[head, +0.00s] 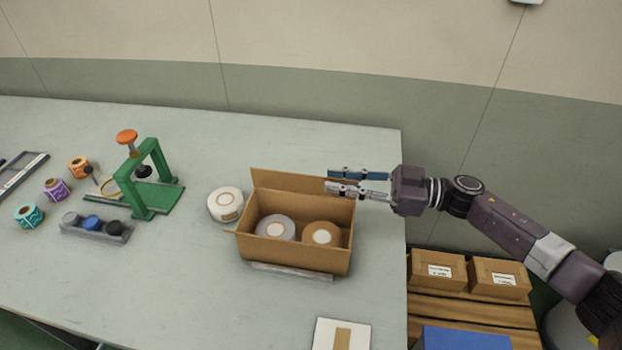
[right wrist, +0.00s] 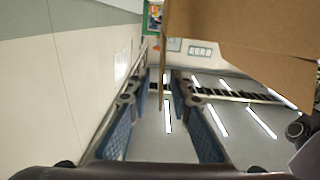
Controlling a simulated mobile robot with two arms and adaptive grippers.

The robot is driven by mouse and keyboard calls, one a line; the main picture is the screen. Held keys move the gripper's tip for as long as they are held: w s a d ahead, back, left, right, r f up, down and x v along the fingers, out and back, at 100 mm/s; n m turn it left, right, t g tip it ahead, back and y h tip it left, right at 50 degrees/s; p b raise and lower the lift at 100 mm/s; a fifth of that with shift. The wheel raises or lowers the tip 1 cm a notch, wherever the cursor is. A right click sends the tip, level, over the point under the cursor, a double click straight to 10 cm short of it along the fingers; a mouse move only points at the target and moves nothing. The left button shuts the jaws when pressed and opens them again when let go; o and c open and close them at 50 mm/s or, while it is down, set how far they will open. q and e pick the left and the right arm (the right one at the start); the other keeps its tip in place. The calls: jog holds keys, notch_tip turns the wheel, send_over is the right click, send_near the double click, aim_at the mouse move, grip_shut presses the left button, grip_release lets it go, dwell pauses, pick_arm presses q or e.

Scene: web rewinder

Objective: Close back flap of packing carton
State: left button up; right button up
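The packing carton (head: 296,256) stands open on the table, with a grey roll (head: 275,228) and a brown roll (head: 322,235) inside. Its back flap (head: 285,183) stands up along the far edge. My right gripper (head: 329,181) is at the right end of the back flap, pointing left, its two fingers apart. I cannot tell whether it touches the flap. Brown cardboard (right wrist: 250,35) fills the upper right there. My left gripper is not in view.
A white roll (head: 226,204) sits just left of the carton. A green press (head: 150,180) with an orange knob stands farther left. A grey strip (head: 292,271) lies along the carton's front. Small cartons (head: 437,270) sit on a pallet beyond the table's right edge.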

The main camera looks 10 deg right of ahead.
aim_at(311, 177)
jog(key=p+x, duration=0.1)
jog(key=x, duration=0.5)
jog(key=shift+a+r, duration=0.1)
jog(key=shift+c, duration=0.6)
grip_shut()
